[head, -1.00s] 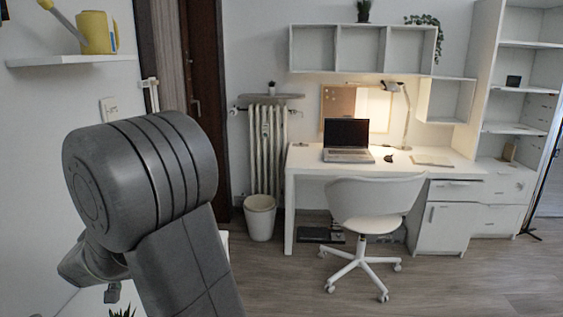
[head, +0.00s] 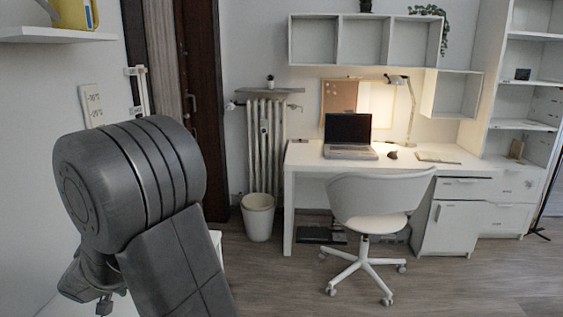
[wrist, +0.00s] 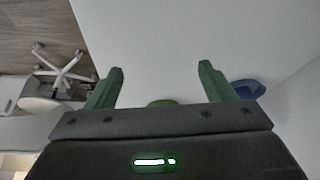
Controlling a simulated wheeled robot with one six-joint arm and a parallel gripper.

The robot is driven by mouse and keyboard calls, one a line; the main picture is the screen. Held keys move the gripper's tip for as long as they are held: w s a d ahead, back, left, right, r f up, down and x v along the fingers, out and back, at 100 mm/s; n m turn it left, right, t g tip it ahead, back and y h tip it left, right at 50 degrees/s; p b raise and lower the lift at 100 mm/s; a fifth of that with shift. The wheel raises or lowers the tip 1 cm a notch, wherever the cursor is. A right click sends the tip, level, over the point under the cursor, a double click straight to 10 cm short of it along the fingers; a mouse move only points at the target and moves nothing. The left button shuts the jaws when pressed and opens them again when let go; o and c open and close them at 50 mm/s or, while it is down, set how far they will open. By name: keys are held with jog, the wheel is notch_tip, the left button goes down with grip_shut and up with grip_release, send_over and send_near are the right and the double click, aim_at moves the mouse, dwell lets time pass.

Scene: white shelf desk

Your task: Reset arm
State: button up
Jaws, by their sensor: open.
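My gripper (wrist: 161,72) shows in the wrist view with its two green fingers apart. A pale surface fills the space between and beyond them, and nothing is held. A small green thing (wrist: 162,103) shows partly behind the gripper body, and a blue thing (wrist: 247,90) lies just beyond the right finger; I cannot tell what either is. In the head view my grey arm is bent on the left side, and the gripper's fingers are not visible there.
A white desk (head: 300,165) with a laptop (head: 349,136) stands across the room. A white chair (head: 378,195) is in front of it. A bin (head: 258,217) stands by the radiator (head: 264,150). A wall shelf (head: 50,36) holds a yellow can (head: 76,14). Wooden floor is open at the lower right.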

jog(key=shift+f, duration=1.25)
